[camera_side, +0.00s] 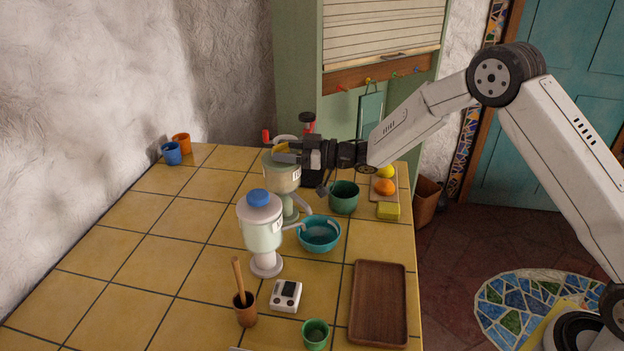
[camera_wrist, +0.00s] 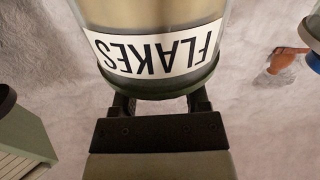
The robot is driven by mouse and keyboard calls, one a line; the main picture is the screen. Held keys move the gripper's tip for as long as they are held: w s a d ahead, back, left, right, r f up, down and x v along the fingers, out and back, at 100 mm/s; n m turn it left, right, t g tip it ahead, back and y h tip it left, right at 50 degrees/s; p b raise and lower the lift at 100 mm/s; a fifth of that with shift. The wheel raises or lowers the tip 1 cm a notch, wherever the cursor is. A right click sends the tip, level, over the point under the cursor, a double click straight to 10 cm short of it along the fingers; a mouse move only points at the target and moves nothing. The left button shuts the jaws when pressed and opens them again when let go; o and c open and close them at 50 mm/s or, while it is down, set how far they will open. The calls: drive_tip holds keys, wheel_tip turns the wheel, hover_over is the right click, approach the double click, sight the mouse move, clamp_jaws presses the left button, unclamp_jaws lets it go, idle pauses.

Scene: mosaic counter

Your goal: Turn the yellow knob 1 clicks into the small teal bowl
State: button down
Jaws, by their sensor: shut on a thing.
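The yellow knob (camera_side: 280,148) shows at the top of the rear dispenser (camera_side: 282,172), between my gripper's fingers. My gripper (camera_side: 286,152) reaches in from the right and is shut on the knob; the fingers hide part of it. In the wrist view the dispenser body (camera_wrist: 155,50) fills the top middle, with a FLAKES label upside down; the knob cannot be seen there. The small teal bowl (camera_side: 319,246) stands on the counter, right of the front dispenser and below its spout. The rear dispenser's spout also points toward the bowl's side. I cannot make out its contents.
The front dispenser (camera_side: 262,238) has a blue knob (camera_side: 258,198). A green bowl (camera_side: 343,197) stands behind the teal one, by a board with fruit (camera_side: 384,186). A brown tray (camera_side: 379,304), a white device (camera_side: 287,296) and a green cup (camera_side: 316,334) are in front. The left counter is mostly clear.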

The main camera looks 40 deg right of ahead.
drive_tip(key=shift+a+h, duration=0.1)
drive_tip(key=shift+h, duration=0.2)
drive_tip(key=shift+s+a+r+m+t+h, duration=0.1)
drive_tip(key=shift+m+t+h, duration=0.6)
drive_tip(key=shift+m+h, duration=0.1)
drive_tip(key=shift+a+r+m+t+h, duration=0.1)
drive_tip(key=shift+m+t+h, duration=0.6)
drive_tip(key=shift+h, duration=0.1)
drive_tip(key=shift+d+f+m+t+h, duration=0.1)
drive_tip(key=shift+m+t+h, duration=0.25)
drive_tip(key=shift+h, duration=0.25)
drive_tip(key=shift+c, duration=0.4)
unclamp_jaws()
drive_tip(key=shift+s+f, duration=0.1)
drive_tip(key=v, duration=0.7)
drive_tip(key=shift+s+d, duration=0.2)
drive_tip(key=shift+s, duration=0.1)
